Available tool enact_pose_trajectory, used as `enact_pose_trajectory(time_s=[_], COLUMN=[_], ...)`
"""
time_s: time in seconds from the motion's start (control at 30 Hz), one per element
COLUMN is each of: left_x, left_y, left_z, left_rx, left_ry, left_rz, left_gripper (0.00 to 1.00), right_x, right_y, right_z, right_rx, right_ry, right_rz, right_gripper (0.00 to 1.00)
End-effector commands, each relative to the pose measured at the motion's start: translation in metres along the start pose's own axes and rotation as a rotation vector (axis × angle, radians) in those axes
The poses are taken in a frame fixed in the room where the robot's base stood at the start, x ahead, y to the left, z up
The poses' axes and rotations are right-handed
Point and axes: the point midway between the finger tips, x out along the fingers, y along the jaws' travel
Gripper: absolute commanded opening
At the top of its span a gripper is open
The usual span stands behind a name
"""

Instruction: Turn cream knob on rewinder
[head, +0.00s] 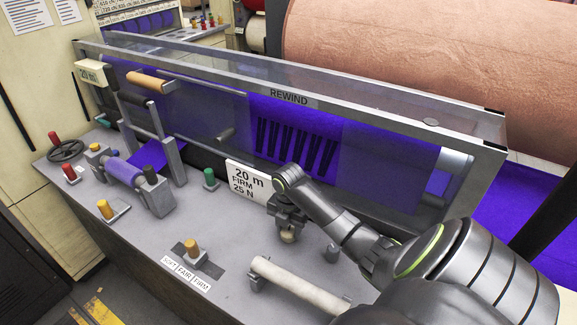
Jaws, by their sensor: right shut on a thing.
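The rewinder is a grey bench (130,235) with a clear guard marked REWIND along its back. The cream knob (288,237) shows just below my right gripper (287,224), on the bench top in front of the white 20 m FIRM 25 N sign (243,181). My right gripper points down and is shut on the cream knob. Its fingers hide most of the knob, so its turn angle cannot be read. My left gripper is not in view.
An amber knob (192,247) stands behind a SOFT, FAIR, FIRM label. A green knob (209,177) stands left of the sign. A pale roller bar (300,286) lies near the front edge. A big pink felt roll (430,60) is behind the guard.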

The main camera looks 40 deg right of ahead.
Motion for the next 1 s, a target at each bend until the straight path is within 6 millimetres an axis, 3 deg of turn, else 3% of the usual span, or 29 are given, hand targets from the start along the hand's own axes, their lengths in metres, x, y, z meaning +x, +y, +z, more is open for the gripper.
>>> enact_pose_trajectory(time_s=[0.6,1.0], left_x=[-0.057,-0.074], left_y=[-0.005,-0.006], left_z=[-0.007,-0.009], left_rx=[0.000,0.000], left_ry=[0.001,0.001], left_rz=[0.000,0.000], left_gripper=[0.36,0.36], right_x=[-0.005,-0.003], right_y=[0.000,0.000], right_z=[0.001,0.001], right_rx=[0.439,0.628], right_ry=[0.000,-0.003], right_rz=[-0.001,0.001], right_gripper=[0.19,0.19])
